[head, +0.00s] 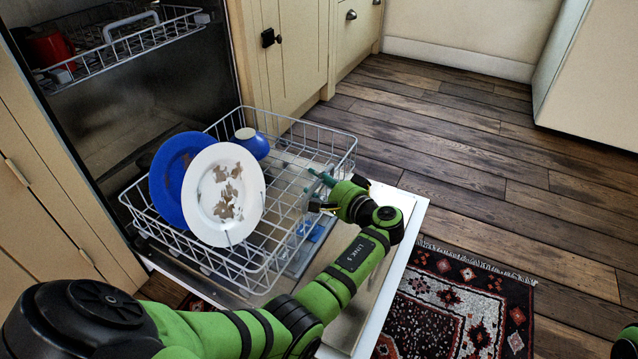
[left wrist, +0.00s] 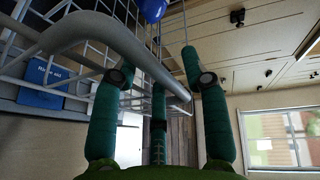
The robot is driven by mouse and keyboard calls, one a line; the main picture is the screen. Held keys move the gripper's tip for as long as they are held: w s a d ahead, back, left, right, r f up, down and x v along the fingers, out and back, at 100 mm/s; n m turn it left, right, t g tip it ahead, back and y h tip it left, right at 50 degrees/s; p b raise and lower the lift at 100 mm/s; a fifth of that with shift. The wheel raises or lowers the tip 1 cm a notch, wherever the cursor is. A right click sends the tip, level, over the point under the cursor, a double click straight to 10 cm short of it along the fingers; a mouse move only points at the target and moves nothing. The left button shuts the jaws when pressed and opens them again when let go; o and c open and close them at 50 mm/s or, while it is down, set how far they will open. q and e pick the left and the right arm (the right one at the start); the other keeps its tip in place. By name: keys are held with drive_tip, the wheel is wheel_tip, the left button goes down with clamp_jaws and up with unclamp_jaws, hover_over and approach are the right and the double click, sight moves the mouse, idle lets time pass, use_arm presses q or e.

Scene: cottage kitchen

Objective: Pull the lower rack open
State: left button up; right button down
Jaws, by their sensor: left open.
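The lower rack (head: 330,138) is a white wire basket that stands out of the dishwasher over the open door. It holds a blue plate (head: 165,178), a white plate with brown stains (head: 205,200) and a blue cup (head: 252,142). My left gripper (head: 316,192) is at the rack's front right side, with its teal fingers spread. In the left wrist view a rack bar (left wrist: 150,62) runs close across the open fingers (left wrist: 157,80). I cannot tell whether they touch it. My right gripper is out of view.
The upper rack (head: 135,42) holds a red item (head: 48,48). The open door (head: 408,205) lies flat under the lower rack. Cream cabinets (head: 290,50) stand close on the right. A patterned rug (head: 460,310) and clear wooden floor (head: 470,130) lie beyond the door.

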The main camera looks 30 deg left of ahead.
use_arm(q)
drive_tip(key=shift+d, duration=0.15)
drive_tip(key=v, duration=0.7)
drive_tip(key=shift+d+r, duration=0.1)
